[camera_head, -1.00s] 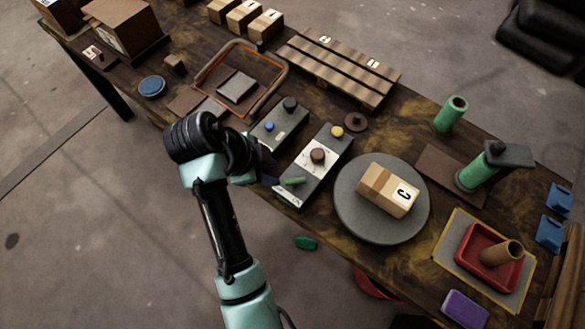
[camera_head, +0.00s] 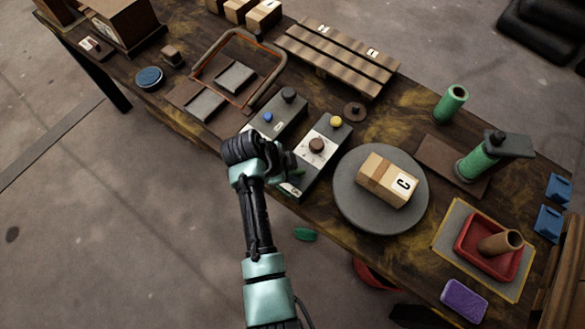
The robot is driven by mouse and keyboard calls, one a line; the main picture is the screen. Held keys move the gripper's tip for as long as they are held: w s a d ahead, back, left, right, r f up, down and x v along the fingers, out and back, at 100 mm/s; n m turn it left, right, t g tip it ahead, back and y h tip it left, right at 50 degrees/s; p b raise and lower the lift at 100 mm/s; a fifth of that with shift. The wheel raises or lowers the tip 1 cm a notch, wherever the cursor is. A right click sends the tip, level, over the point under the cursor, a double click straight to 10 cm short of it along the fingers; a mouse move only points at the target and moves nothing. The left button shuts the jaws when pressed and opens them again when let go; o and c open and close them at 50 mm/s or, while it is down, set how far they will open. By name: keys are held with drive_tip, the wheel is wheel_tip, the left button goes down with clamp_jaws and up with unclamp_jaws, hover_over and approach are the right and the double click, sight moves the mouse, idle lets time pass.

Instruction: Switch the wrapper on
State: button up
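The wrapper is probably the round grey turntable (camera_head: 352,209) with a carton (camera_head: 389,181) marked C on it. Beside it, to its left, stands a dark control box with a white panel (camera_head: 325,133), a dark round knob (camera_head: 316,145) and a yellow button (camera_head: 336,121). A label (camera_head: 291,190) shows on the box's near end. My gripper (camera_head: 285,168) is at the near end of this box and mostly covers the green lever there. I cannot tell whether it touches the lever, or whether its fingers are open.
Left of it is another control box with a blue button (camera_head: 268,117) and a dark knob (camera_head: 288,94). A framed sealer (camera_head: 240,60) stands further left. Slatted boards (camera_head: 338,58) lie behind. Green rolls (camera_head: 452,102) and a red tray (camera_head: 490,262) are on the right.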

clamp_jaws()
drive_tip(key=shift+n+p, duration=0.3)
drive_tip(key=shift+n, duration=0.1)
drive_tip(key=n+p, duration=0.1)
drive_tip(key=n+t+y, duration=0.1)
drive_tip(key=shift+s+d+r+n+p, duration=0.1)
drive_tip(key=shift+r+n+p, duration=0.05)
drive_tip(key=shift+n+p, duration=0.25)
drive_tip(key=n+y+p, duration=0.1)
drive_tip(key=n, duration=0.1)
drive_tip(key=n+t+y+p, duration=0.1)
drive_tip(key=n, duration=0.2)
drive_tip(key=shift+d, duration=0.15)
drive_tip(key=n+y+p, duration=0.1)
drive_tip(key=n+y, duration=0.1)
drive_tip(key=n, duration=0.2)
drive_tip(key=shift+d+n, duration=0.15)
drive_tip(key=shift+n, duration=0.25)
drive_tip(key=n+y, duration=0.2)
drive_tip(key=n, duration=0.2)
drive_tip(key=shift+g, duration=0.3)
drive_tip(key=shift+n, duration=0.4)
